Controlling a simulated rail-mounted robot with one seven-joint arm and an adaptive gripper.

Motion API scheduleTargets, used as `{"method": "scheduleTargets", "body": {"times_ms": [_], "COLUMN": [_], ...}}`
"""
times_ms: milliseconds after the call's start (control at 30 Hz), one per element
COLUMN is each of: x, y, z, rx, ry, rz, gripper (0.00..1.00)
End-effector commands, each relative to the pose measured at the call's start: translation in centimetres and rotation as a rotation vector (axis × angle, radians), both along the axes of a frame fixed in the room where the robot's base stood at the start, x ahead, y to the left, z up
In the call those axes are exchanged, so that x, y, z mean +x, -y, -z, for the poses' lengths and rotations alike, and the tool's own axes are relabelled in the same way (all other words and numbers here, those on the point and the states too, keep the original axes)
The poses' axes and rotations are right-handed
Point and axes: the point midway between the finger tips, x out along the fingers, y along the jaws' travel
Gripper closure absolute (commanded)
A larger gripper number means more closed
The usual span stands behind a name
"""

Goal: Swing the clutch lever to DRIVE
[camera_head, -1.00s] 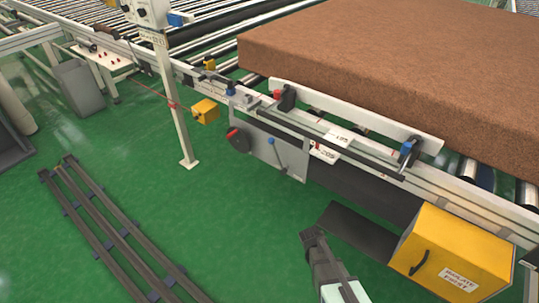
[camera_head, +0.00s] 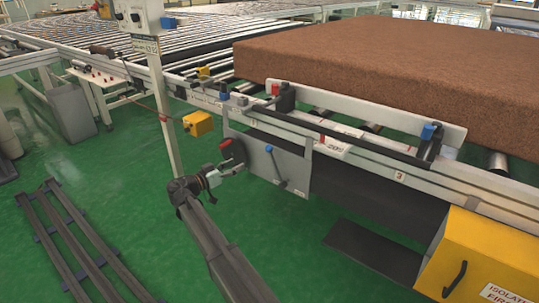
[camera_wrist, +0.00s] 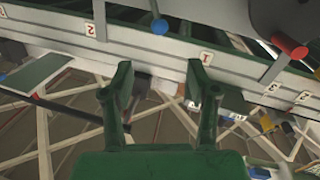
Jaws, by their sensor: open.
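A lever with a blue ball knob (camera_head: 269,149) stands on the grey panel (camera_head: 295,170) at the conveyor's side, its rod running down and slightly right. I take it for the clutch lever; no DRIVE mark is readable. The knob also shows at the top of the wrist view (camera_wrist: 160,27), beyond my fingers. My gripper (camera_head: 238,166) is left of the lever and apart from it, near the panel's left edge. In the wrist view its two green fingers (camera_wrist: 160,82) are spread with nothing between them.
A dark wheel with a red grip (camera_head: 226,147) is just above my gripper; the grip also shows in the wrist view (camera_wrist: 290,46). A yellow box (camera_head: 198,123) hangs at left. A brown mattress (camera_head: 390,75) lies on the rollers. A yellow cabinet (camera_head: 480,255) stands at right.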

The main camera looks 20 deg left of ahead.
Motion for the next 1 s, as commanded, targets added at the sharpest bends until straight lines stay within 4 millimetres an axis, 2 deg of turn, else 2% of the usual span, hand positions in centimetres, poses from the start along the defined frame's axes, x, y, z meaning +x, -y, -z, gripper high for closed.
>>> {"method": "scheduleTargets", "body": {"times_ms": [267,800,1000], "x": [1.9,11.1,13.9], "y": [0.9,5.6,7.0], "z": [-0.2,0.0,0.0], "rx": [0.020,0.019,0.018], "ry": [0.025,0.022,0.022], "rz": [0.004,0.005,0.004], "gripper": [0.41,0.41,0.41]}}
